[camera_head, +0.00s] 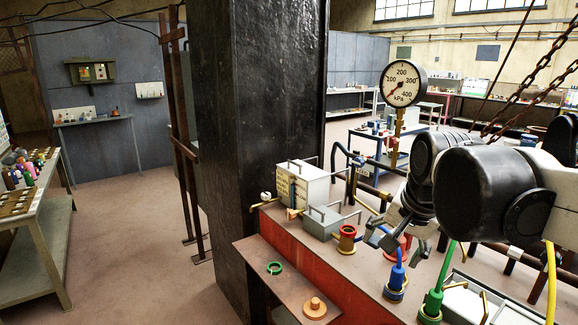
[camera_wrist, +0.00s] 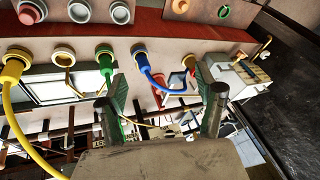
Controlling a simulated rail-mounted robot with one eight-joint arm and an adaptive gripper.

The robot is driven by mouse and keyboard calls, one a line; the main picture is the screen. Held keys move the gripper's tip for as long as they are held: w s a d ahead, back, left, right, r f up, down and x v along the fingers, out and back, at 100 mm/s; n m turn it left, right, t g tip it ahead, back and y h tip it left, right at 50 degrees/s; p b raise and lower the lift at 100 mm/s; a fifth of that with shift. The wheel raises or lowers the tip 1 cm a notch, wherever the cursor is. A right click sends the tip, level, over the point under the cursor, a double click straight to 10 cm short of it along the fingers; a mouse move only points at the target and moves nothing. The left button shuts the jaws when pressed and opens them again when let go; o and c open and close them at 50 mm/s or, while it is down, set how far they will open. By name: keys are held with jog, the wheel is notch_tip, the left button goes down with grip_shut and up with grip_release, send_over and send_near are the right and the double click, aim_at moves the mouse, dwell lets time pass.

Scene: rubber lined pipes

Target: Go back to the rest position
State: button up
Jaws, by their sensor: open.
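My gripper (camera_head: 398,243) hangs from my arm at the right of the head view, above the red-sided bench. Its fingers are spread and I see nothing held between them. The wrist view shows both fingers (camera_wrist: 162,78) apart. A blue hose fitting (camera_head: 397,272) and a green hose fitting (camera_head: 434,300) stand close by on the bench, in front of the gripper. The blue fitting also shows in the wrist view (camera_wrist: 140,50), beyond the gap between the fingers. I cannot tell whether the fingers touch anything.
A dark pillar (camera_head: 260,130) stands left of the bench (camera_head: 325,255). A pressure gauge (camera_head: 402,84) rises behind the gripper. A yellow hose (camera_head: 550,280) arches at the right, and chains (camera_head: 530,90) hang there. A white box (camera_head: 301,185) sits at the bench's far end. Floor at left is open.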

jog(key=s+f+n+t, duration=0.2)
jog(key=s+f+n, duration=0.4)
jog(key=s+f, duration=0.3)
jog(key=s, duration=0.4)
jog(key=shift+s+f+n+b, duration=0.15)
jog(key=shift+s+n+b, duration=0.15)
jog(key=shift+n+b, duration=0.1)
